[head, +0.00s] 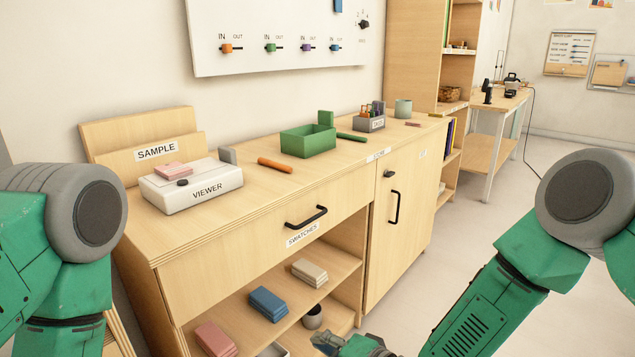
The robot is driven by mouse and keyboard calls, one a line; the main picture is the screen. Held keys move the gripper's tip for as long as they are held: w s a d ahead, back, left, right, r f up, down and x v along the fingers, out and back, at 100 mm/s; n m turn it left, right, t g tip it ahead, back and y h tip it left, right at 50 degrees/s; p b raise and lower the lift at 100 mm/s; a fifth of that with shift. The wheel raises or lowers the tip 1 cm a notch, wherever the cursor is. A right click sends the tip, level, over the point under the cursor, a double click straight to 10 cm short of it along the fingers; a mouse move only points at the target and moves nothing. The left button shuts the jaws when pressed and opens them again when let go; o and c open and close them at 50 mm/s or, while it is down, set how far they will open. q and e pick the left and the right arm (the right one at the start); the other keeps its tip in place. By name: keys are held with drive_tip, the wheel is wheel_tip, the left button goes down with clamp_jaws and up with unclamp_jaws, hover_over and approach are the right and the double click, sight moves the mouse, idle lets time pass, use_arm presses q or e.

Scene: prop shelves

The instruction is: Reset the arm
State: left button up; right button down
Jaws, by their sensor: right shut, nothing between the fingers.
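My right arm comes in from the right, and its gripper (352,346) is at the bottom edge, partly cut off, in front of the low shelf. It is shut with nothing in it. My left arm shows at the left edge, but its gripper is out of view. The wooden cabinet (258,232) stands ahead of both arms, its drawer and door shut.
On the cabinet top are a white viewer (192,189), an orange marker (275,165), a green tray (308,141) and a grey cup (403,109). Blue swatches (268,304) lie on the shelf below. Clear floor (480,235) lies to the right.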

drive_tip(key=s+d+f+n+g+h+p, duration=0.1)
drive_tip(key=s+d+f+g+h, duration=0.15)
drive_tip(key=s, duration=0.25)
drive_tip(key=s+d+f+n+g+h+p, duration=0.1)
drive_tip(key=s+d+f, duration=0.2)
drive_tip(key=s+f, duration=0.15)
use_arm(q)
drive_tip(key=shift+a+r+p, duration=0.25)
drive_tip(key=shift+r+p, duration=0.25)
drive_tip(key=shift+r, duration=0.35)
drive_tip(key=shift+a+r+p, duration=0.25)
drive_tip(key=shift+r+p, duration=0.2)
drive_tip(key=shift+r, duration=0.45)
drive_tip(key=shift+a+r+p, duration=0.25)
drive_tip(key=shift+r+p, duration=0.25)
drive_tip(key=shift+r, duration=0.35)
use_arm(e)
drive_tip(key=s+d+n+g+h, duration=0.5)
drive_tip(key=s+d+h, duration=0.2)
drive_tip(key=s+d, duration=1.3)
drive_tip(key=shift+s+d+g, duration=0.25)
drive_tip(key=shift+s+g, duration=0.1)
drive_tip(key=shift+s, duration=0.5)
